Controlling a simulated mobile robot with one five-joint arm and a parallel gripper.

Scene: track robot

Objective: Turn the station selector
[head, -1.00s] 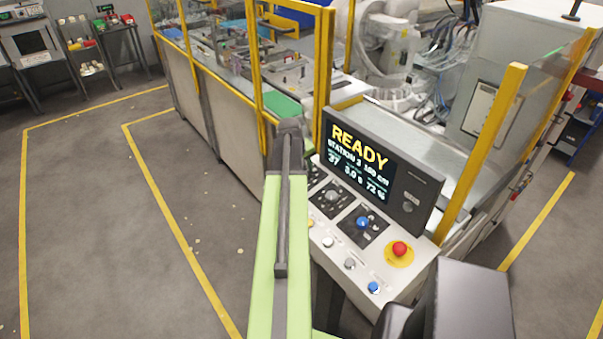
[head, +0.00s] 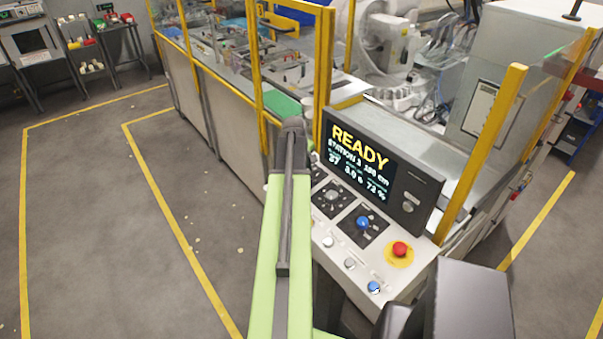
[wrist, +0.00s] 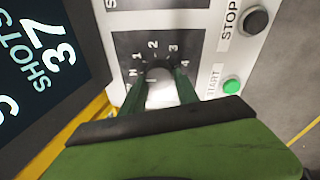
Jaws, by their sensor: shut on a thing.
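In the head view, my arm hides the gripper and the selector at the left end of the sloping control panel (head: 325,264). The screen (head: 361,160) reads READY and STATION 3.
Close to the selector are a green START button (wrist: 231,87) and a dark STOP button (wrist: 256,19). The panel also bears a blue-topped joystick (head: 362,223) and a red emergency button (head: 400,249). Yellow guard posts (head: 482,150) stand beside it. Open floor lies to the left.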

